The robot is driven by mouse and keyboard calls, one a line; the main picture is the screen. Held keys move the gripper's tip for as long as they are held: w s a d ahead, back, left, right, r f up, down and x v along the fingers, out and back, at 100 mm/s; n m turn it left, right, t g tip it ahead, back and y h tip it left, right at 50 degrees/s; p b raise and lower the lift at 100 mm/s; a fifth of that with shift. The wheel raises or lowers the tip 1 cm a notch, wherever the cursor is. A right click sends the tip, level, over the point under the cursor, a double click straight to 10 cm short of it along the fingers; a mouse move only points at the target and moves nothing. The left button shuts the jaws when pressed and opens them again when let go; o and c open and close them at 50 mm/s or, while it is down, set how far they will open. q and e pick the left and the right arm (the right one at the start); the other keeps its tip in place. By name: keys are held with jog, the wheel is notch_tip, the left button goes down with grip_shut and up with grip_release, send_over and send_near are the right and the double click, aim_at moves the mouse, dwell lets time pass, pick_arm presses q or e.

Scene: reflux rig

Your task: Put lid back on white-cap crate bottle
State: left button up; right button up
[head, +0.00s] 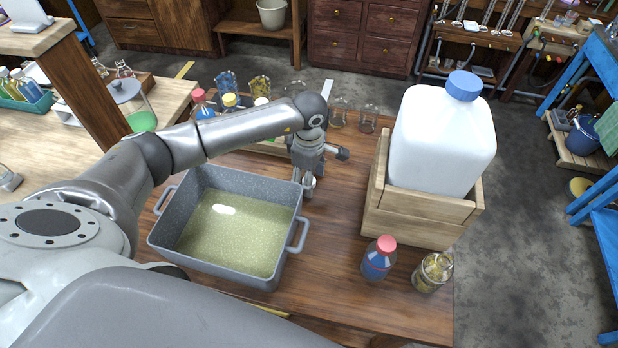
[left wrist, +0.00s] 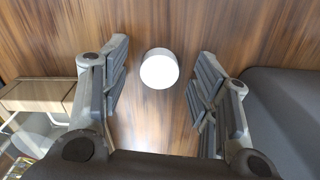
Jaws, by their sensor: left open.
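A white round lid (left wrist: 159,70) lies on the wooden table, between the spread fingers in the left wrist view. My left gripper (left wrist: 163,95) is open and empty above the table, with the lid slightly beyond its fingertips. In the head view my left gripper (head: 308,182) points down just right of the grey pan. A low wooden crate (head: 270,149) with bottles stands behind my left arm, which hides much of it. A pale-topped bottle (head: 262,101) shows there; I cannot tell whether it is capped. My right gripper is out of view.
A grey pan (head: 168,232) of greenish liquid stands left of the gripper. A large white jug (head: 440,140) with a blue cap sits in a wooden box at right. A red-capped bottle (head: 379,258) and a jar (head: 433,272) stand in front. The middle of the table is clear.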

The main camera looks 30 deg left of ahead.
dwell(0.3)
pick_arm(q)
jog(key=c, duration=0.8)
notch_tip(320, 180, up, 9)
jog(key=shift+f+b, duration=0.15)
jog(key=shift+b, duration=0.9)
jog(key=shift+r, duration=0.65)
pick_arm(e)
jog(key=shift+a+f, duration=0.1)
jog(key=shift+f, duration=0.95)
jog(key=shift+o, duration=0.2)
